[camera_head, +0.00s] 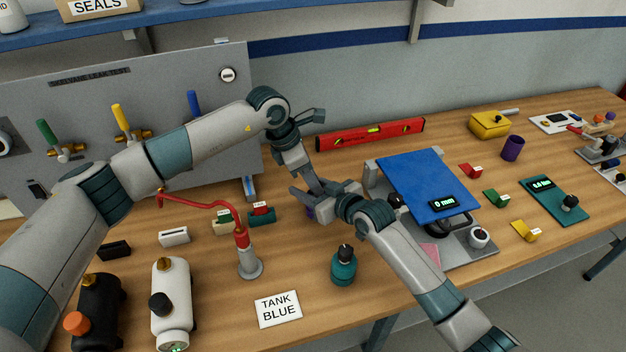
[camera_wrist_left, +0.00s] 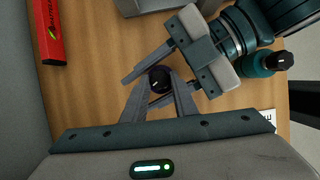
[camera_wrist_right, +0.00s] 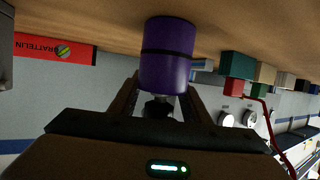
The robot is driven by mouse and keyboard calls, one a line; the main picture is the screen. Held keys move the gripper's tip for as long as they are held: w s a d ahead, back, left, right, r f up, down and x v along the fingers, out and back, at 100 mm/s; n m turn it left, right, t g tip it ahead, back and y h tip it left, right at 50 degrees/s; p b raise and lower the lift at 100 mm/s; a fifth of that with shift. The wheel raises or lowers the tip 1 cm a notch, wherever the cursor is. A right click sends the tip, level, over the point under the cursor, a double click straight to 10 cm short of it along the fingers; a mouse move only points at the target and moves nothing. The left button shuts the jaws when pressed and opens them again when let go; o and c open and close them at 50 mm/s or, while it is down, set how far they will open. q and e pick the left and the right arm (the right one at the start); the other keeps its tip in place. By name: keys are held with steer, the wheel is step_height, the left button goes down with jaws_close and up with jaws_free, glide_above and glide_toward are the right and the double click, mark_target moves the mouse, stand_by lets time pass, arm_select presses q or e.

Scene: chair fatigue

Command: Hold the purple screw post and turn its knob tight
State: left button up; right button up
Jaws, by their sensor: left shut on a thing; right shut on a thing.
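The purple screw post (camera_wrist_right: 166,55) stands on the table and shows upside down in the right wrist view. In the head view the grippers hide most of it. My right gripper (camera_wrist_right: 164,90) is shut on the post's body from the side. The post's black knob (camera_wrist_left: 160,80) has a white mark and shows from above in the left wrist view. My left gripper (camera_wrist_left: 159,82) points down and is shut on this knob. My right gripper's fingers lie just below, around the post. In the head view both grippers meet at the table's middle.
A red level (camera_head: 370,134) lies behind the grippers. A stand with a blue plate (camera_head: 430,180) is close on the right. A grey valve panel (camera_head: 180,90) rises behind left.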

arm_select(q)
steer(key=shift+w+a+m+g, duration=0.1)
steer(key=shift+m+g, duration=0.2)
steer(key=shift+m, duration=0.7)
steer(key=o, duration=0.8)
steer(key=n, duration=0.1)
steer(key=n+t, duration=0.1)
steer(key=n, duration=0.2)
steer(key=shift+s+n+t, duration=0.25)
steer(key=shift+n+t, duration=0.05)
steer(key=shift+t, duration=0.1)
steer(key=v, duration=1.2)
steer(key=shift+d, duration=0.25)
steer(key=shift+r, duration=0.15)
